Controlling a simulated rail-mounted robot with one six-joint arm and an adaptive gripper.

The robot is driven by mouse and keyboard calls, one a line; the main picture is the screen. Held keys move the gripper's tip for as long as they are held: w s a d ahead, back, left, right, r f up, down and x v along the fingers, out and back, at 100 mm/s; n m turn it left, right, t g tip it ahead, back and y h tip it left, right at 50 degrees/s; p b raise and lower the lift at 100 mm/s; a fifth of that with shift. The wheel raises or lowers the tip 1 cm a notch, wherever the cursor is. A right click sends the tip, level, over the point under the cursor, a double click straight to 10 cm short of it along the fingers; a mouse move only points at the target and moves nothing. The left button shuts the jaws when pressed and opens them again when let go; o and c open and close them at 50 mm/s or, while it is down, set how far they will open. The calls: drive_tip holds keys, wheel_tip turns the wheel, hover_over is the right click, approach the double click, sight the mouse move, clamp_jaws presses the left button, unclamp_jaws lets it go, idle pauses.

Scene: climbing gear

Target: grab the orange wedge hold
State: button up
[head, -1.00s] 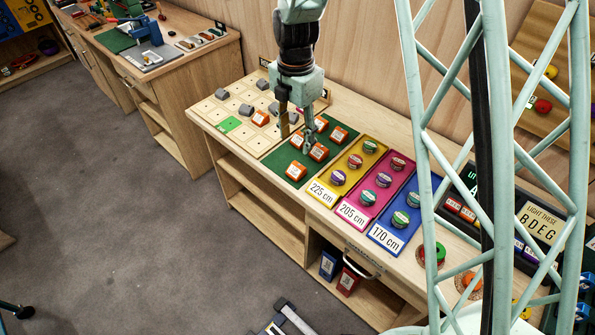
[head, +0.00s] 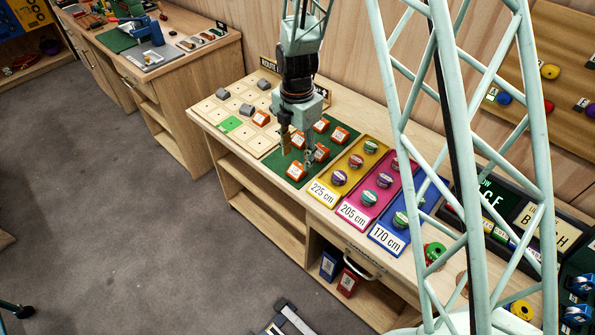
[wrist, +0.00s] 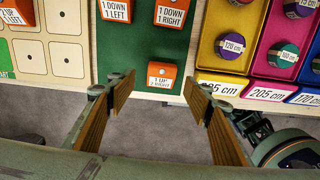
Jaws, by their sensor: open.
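Several orange wedge holds with white labels lie on a green mat (head: 272,157). The front one (head: 296,170) shows in the wrist view as a hold labelled "1 UP 2 RIGHT" (wrist: 161,76). Two others, "1 DOWN 1 LEFT" (wrist: 116,9) and "1 DOWN 1 RIGHT" (wrist: 173,13), sit farther up that view. My gripper (head: 297,151) is over the mat, just behind the front hold in the head view. In the wrist view its wooden-faced fingers (wrist: 157,86) are apart and empty, with the front hold between and just beyond the tips. The exact height gap is unclear.
A pale grid board (head: 211,106) with grey holds and an orange hold (head: 261,117) lies left of the mat. Yellow (head: 324,190), pink (head: 354,211) and blue (head: 388,238) trays of round holds stand to the right. The table's front edge is close to the front hold.

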sight(297, 167)
drive_tip(key=shift+f, duration=0.4)
drive_tip(key=shift+s+f, duration=0.1)
drive_tip(key=shift+f, duration=2.45)
drive_tip(key=shift+c, duration=0.4)
drive_tip(key=c, duration=0.9)
drive_tip(key=shift+r, duration=0.15)
drive_tip(key=shift+r, duration=1.45)
drive_tip(key=shift+s+r, duration=0.15)
drive_tip(key=shift+r, duration=0.05)
drive_tip(key=s, duration=0.5)
drive_tip(key=s+r, duration=0.1)
drive_tip(key=s, duration=0.9)
drive_tip(key=shift+s+d+r+b, duration=0.2)
drive_tip(key=shift+s+d+b, duration=0.15)
